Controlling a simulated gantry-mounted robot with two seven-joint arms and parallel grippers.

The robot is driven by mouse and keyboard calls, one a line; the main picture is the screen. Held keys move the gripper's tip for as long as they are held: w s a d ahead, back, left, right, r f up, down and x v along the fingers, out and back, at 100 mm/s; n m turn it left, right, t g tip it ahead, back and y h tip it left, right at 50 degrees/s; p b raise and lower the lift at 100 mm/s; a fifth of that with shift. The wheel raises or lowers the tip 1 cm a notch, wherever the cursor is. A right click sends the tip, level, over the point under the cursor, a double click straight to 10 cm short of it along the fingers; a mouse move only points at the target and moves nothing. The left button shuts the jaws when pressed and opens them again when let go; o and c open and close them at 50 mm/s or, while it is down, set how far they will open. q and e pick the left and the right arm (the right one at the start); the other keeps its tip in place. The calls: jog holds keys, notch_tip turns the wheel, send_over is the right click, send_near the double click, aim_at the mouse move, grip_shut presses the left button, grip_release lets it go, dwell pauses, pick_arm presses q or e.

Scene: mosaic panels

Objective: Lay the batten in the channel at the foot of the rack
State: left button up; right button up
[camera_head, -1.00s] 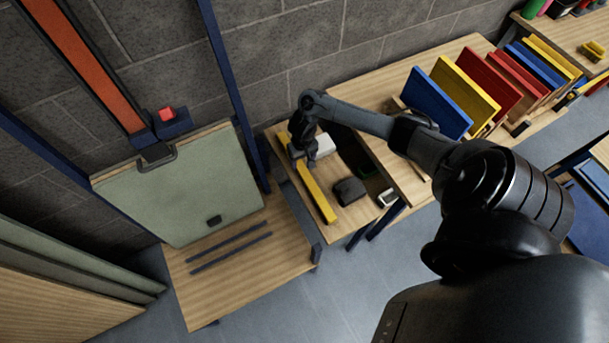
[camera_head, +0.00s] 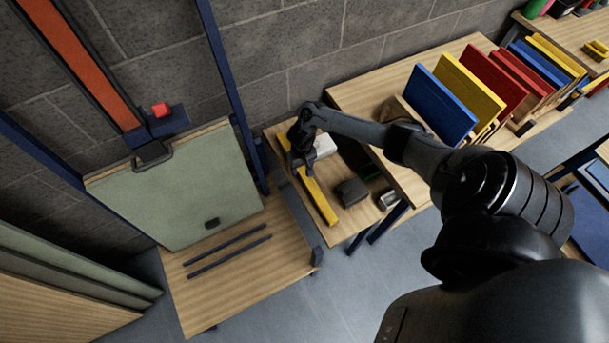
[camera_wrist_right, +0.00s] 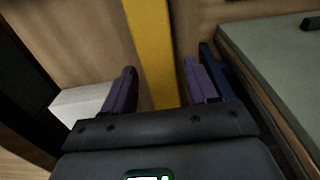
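The batten (camera_head: 321,203) is a long yellow bar lying on a small wooden table right of the rack. My right gripper (camera_head: 301,167) is over its far part. In the right wrist view my right gripper (camera_wrist_right: 158,90) is open, one purple finger on each side of the batten (camera_wrist_right: 152,45), with a gap on both sides. I cannot tell how far down the fingers reach. Two dark parallel strips (camera_head: 228,250) with a narrow channel between them lie on the wooden ledge below the rack's green panel (camera_head: 185,190). My left gripper is not in view.
A white block (camera_head: 325,146), a dark grey block (camera_head: 351,192) and a small metallic item (camera_head: 387,199) lie near the batten. A blue upright (camera_head: 232,90) stands between panel and table. Coloured boards (camera_head: 470,88) stand on the bench behind my arm. The ledge around the strips is clear.

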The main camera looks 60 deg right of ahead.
grip_shut()
jog(key=shift+r, duration=0.1)
